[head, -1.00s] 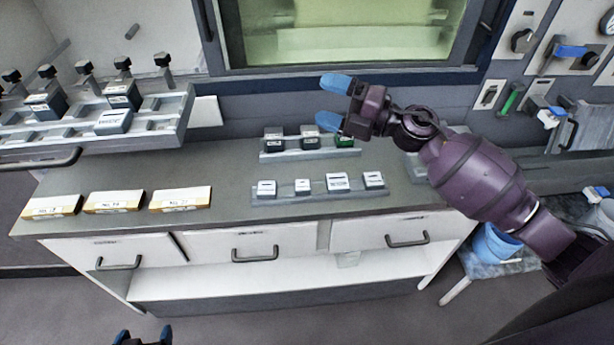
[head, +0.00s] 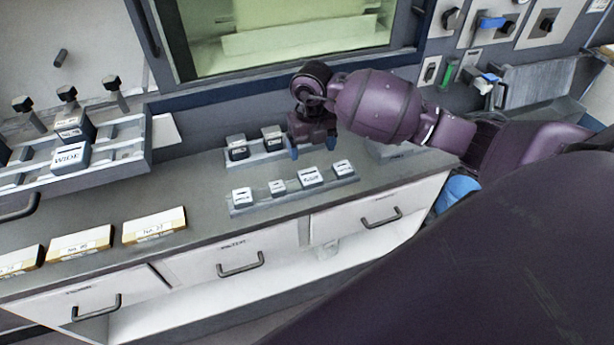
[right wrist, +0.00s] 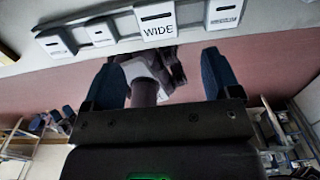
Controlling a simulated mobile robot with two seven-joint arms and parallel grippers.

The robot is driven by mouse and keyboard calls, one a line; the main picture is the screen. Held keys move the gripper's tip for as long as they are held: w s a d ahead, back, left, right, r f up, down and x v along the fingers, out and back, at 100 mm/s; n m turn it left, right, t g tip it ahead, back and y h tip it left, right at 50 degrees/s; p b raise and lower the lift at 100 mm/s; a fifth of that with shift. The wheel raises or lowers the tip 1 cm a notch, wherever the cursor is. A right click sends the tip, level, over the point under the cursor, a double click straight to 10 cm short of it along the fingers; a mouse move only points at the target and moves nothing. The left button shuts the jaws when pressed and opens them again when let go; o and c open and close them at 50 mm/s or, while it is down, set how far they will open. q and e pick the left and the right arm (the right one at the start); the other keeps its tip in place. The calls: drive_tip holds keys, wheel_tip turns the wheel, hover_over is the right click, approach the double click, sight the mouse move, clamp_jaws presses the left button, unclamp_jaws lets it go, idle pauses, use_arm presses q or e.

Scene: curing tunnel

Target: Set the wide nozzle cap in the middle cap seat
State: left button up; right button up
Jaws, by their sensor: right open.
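The wide nozzle cap (head: 311,178) is a white-topped block, third from the left in the front strip (head: 292,197) on the counter. Its label WIDE reads clearly in the right wrist view (right wrist: 157,20). My right gripper (head: 313,149) is open and empty, its blue fingertips pointing down above and behind this row. In the right wrist view the cap lies beyond the gap between the fingers (right wrist: 166,78), apart from them. A grey rack (head: 120,160) at left holds black-and-white blocks, one (head: 71,158) with a label like WIDE. I cannot tell which spot is the middle cap seat.
Small white caps (head: 242,195) flank the wide cap. Dark blocks (head: 272,138) stand in a rear strip close to my right gripper. Yellow-edged labelled boxes (head: 154,226) lie at the counter's left front. Bare counter lies between boxes and strips. A window (head: 290,35) is behind.

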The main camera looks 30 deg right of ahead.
sight(310, 176)
drive_tip(key=shift+w+a+f+b, duration=0.15)
drive_tip(key=shift+f+b, duration=0.3)
drive_tip(key=shift+f, duration=0.25)
wheel_tip(310, 176, down, 8)
drive_tip(key=b, duration=0.5)
drive_tip(key=shift+r, duration=0.2)
drive_tip(key=shift+f+b, duration=0.35)
drive_tip(key=shift+f, duration=0.2)
use_arm(q)
drive_tip(key=f, duration=0.1)
drive_tip(key=w+f, duration=0.1)
drive_tip(key=f, duration=0.2)
drive_tip(key=shift+w+f, duration=0.25)
drive_tip(key=shift+f, duration=0.05)
use_arm(e)
drive_tip(key=shift+c, duration=0.2)
drive_tip(key=c, duration=0.9)
wheel_tip(310, 176, up, 6)
drive_tip(key=p, duration=0.4)
drive_tip(key=shift+r, duration=0.1)
drive_tip(key=shift+c, duration=0.2)
use_arm(q)
wheel_tip(310, 176, up, 5)
drive_tip(key=shift+w+f, duration=0.15)
drive_tip(key=shift+f, duration=0.05)
